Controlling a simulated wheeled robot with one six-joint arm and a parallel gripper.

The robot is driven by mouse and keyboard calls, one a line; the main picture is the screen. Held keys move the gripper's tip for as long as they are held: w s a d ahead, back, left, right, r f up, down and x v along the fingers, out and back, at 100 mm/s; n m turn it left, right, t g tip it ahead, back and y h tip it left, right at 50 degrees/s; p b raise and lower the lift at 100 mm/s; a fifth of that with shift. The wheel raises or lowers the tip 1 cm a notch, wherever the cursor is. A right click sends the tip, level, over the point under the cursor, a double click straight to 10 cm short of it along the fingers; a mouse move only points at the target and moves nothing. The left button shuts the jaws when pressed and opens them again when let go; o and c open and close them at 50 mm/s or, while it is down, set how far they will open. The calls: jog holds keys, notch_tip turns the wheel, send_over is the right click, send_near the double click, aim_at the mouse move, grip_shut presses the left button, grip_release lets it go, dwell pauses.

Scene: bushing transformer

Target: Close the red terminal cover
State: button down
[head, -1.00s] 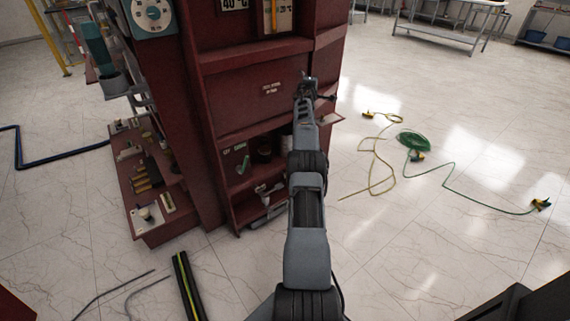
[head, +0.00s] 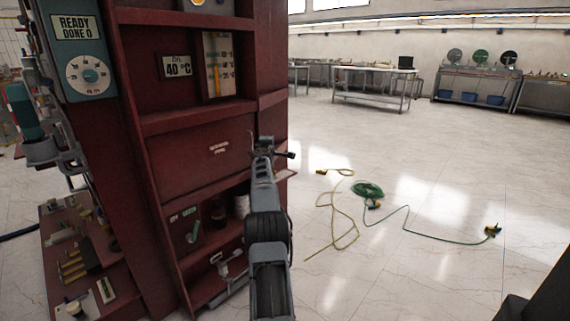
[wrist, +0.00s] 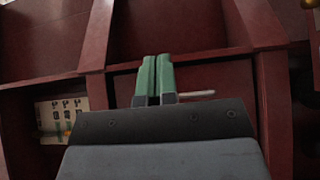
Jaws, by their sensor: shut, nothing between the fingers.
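A thin pale rod (wrist: 197,94) shows just right of the fingers.
Gauges and a dial (head: 88,75) are at left. Yellow and green cables (head: 368,190) lie on the open floor at right.

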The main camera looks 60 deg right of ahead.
jog(key=s+a+b, duration=0.1)
jog(key=s+b, duration=0.7)
jog(key=s, duration=0.1)
jog(key=shift+s+a+b, duration=0.2)
jog(key=shift+s+b, duration=0.05)
jog(key=shift+b, duration=0.1)
